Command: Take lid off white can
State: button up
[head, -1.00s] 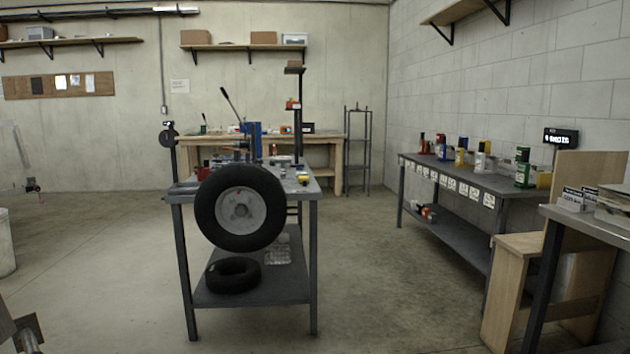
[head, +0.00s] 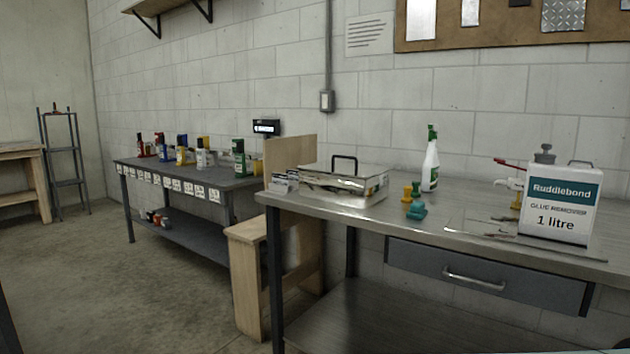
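A white can (head: 560,206) stands upright on the right part of the metal workbench (head: 455,239). Its front reads "Ruddlebond, glue remover, 1 litre". A grey lid (head: 544,154) sits on its top at the left, and a thin dark handle shows at the top right. My gripper is not in view.
On the same bench stand a metal box with a black handle (head: 345,184), a white spray bottle with a green top (head: 431,160) and a small teal object (head: 416,204). A drawer (head: 480,281) hangs below. A wooden chair-like piece (head: 250,280) stands left. Open floor (head: 80,270) lies farther left.

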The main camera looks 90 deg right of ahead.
aim_at(546, 147)
jog(key=z, duration=3.85)
jog(key=u, duration=0.25)
jog(key=i+l+u, duration=0.1)
jog(key=l+u, duration=0.25)
jog(key=i+l+u, duration=0.1)
jog(key=u, duration=0.25)
jog(key=l+u, duration=0.35)
